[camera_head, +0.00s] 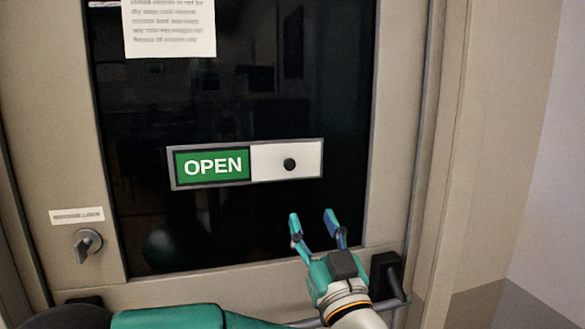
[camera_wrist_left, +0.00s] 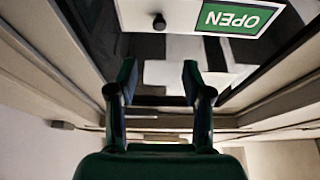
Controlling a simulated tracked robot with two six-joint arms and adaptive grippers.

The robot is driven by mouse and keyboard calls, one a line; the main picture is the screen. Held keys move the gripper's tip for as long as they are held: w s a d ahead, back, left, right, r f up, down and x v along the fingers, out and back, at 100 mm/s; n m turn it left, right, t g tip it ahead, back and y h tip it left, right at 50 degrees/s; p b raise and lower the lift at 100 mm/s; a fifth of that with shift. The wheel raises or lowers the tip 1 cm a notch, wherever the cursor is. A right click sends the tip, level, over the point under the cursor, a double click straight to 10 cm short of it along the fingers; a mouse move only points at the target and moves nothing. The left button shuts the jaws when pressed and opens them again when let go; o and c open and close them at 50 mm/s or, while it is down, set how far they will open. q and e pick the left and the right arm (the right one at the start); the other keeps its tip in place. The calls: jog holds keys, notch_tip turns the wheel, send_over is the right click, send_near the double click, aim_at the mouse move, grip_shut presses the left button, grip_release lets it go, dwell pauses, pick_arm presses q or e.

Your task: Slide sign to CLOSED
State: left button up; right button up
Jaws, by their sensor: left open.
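The sliding sign (camera_head: 180,181) is a grey-framed bar on the dark door window. Its left half shows a green panel (camera_head: 212,166) reading OPEN. Its right half is a white slider plate (camera_head: 266,161) with a black round knob (camera_head: 289,164). My left gripper (camera_head: 315,217) is open and empty, below and a little right of the knob, apart from it. In the left wrist view the sign appears upside down, with the knob (camera_wrist_left: 159,22) above the spread fingers (camera_wrist_left: 158,82) and the OPEN panel (camera_wrist_left: 238,18) to the right. My right gripper is not in view.
A printed notice (camera_head: 170,27) hangs above the sign on the glass. A lock knob (camera_head: 86,243) and a small label (camera_head: 76,215) are on the door's left. A dark door handle (camera_head: 386,274) is beside my left wrist. The glass around the sign is clear.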

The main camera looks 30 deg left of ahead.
aim_at(291, 166)
pick_arm(q)
jog(key=p+x, duration=0.4)
jog(key=x, duration=1.1)
jog(key=shift+w+a+f+p, duration=0.1)
jog(key=shift+w+a+p, duration=0.05)
jog(key=shift+w+p, duration=0.2)
grip_shut()
